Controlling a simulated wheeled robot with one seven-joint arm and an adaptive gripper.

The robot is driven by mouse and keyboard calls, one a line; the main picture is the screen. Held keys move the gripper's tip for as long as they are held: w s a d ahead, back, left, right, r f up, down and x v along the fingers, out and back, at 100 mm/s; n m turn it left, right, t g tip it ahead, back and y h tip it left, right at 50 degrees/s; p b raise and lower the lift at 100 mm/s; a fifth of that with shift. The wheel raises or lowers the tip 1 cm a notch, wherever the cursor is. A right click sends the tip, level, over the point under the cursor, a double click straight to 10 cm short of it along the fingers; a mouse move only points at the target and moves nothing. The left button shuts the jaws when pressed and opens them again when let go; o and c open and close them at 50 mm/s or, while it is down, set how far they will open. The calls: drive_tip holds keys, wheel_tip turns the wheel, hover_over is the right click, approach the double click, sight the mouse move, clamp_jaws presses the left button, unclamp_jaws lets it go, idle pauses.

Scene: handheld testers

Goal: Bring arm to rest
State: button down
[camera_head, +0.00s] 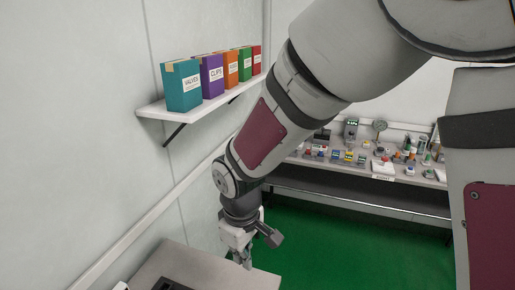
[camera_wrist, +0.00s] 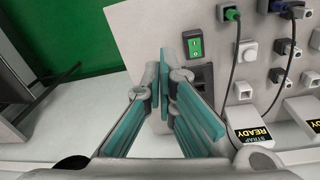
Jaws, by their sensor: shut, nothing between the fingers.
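My gripper (camera_head: 243,258) hangs at the end of my arm, low in the head view, near the edge of a grey surface. In the wrist view my gripper (camera_wrist: 163,72) has its teal-padded fingers converging, with the tips close together and nothing held. My arm is bent and crosses the upper right of the head view. Beyond the fingers in the wrist view is a pale panel (camera_wrist: 150,30) with a green switch (camera_wrist: 194,47). I cannot tell whether the fingertips touch the panel.
A shelf (camera_head: 150,110) with several coloured boxes is on the left wall. A workbench (camera_head: 340,172) with many small devices stands at the back. Cables with plugs (camera_wrist: 232,14) run beside the fingers. A grey surface (camera_head: 200,262) lies below. Green floor (camera_head: 330,250) is open.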

drive_tip(key=s+d+r+m+t, duration=0.1)
drive_tip(key=s+d+r+m, duration=0.15)
drive_tip(key=d+r, duration=0.4)
drive_tip(key=s+d+r+m+t, duration=0.1)
drive_tip(key=s+d+r+m, duration=0.15)
drive_tip(key=d+r, duration=0.4)
drive_tip(key=s+d+r+m+t, duration=0.1)
drive_tip(key=s+d+r+m, duration=0.4)
drive_tip(key=s+d, duration=0.4)
drive_tip(key=shift+s+d+m, duration=0.25)
drive_tip(key=shift+s+m, duration=0.45)
drive_tip(key=shift+s, duration=0.5)
drive_tip(key=shift+a, duration=0.1)
